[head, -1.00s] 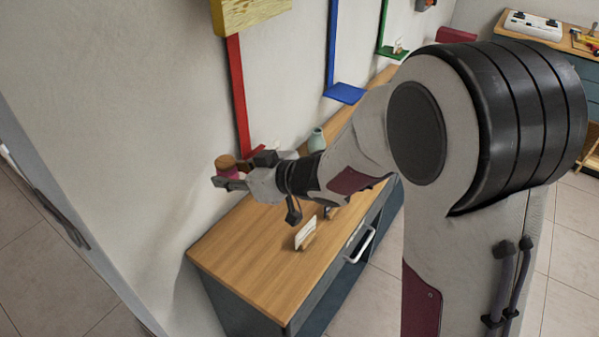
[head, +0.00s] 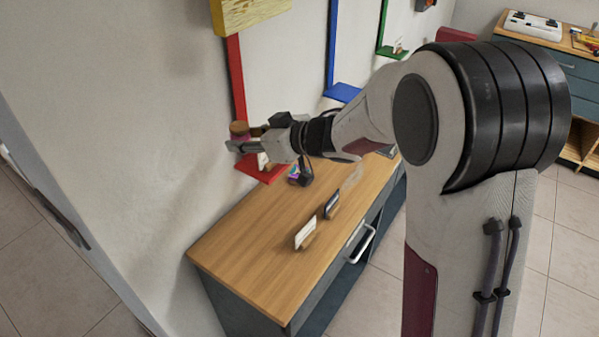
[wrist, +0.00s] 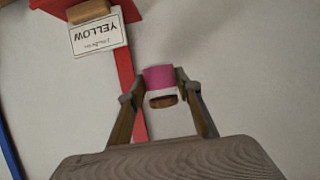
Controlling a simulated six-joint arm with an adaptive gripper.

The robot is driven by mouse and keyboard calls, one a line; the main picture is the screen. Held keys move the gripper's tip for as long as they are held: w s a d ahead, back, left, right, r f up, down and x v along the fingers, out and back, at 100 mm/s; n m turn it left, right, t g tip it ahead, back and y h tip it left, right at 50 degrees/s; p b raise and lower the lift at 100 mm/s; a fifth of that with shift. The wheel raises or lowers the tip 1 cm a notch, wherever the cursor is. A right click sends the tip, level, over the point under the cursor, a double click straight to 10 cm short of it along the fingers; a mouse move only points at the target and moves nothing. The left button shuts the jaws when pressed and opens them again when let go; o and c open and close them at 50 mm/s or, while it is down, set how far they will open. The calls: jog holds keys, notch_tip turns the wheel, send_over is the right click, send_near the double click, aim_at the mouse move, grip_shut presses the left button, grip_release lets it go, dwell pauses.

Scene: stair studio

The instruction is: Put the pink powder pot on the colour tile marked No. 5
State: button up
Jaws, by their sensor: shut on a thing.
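The pink powder pot (head: 240,137) has a brown lid and is held upright between the fingers of my gripper (head: 236,146). In the wrist view the pot (wrist: 158,77) is upside down between the two fingertips. In the head view my gripper is in front of a red wall strip, beside and above a red shelf tile (head: 265,174). In the wrist view the red tile (wrist: 129,10) bears a card (wrist: 98,35) in a wooden holder. The card reads YELLOW, upside down; its small print is unreadable. I cannot read a No. 5 on any tile.
A blue tile (head: 343,93) and a green tile (head: 390,51) stand along the wall. A yellow block (head: 248,12) is above. Below is a wooden cabinet top (head: 250,245) with a white card (head: 305,232) and a dark card (head: 331,204). Its near left part is clear.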

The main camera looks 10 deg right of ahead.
jog(key=w+d, duration=0.7)
jog(key=w, duration=0.1)
jog(key=m+h, duration=0.1)
send_over(293, 175)
jog(key=d, duration=0.3)
jog(key=f, duration=0.1)
notch_tip(293, 175, down, 11)
jog(key=shift+t, duration=0.3)
jog(key=shift+d, duration=0.1)
jog(key=shift+f, duration=3.15)
jog(key=shift+f, duration=1.85)
jog(key=shift+f, duration=0.1)
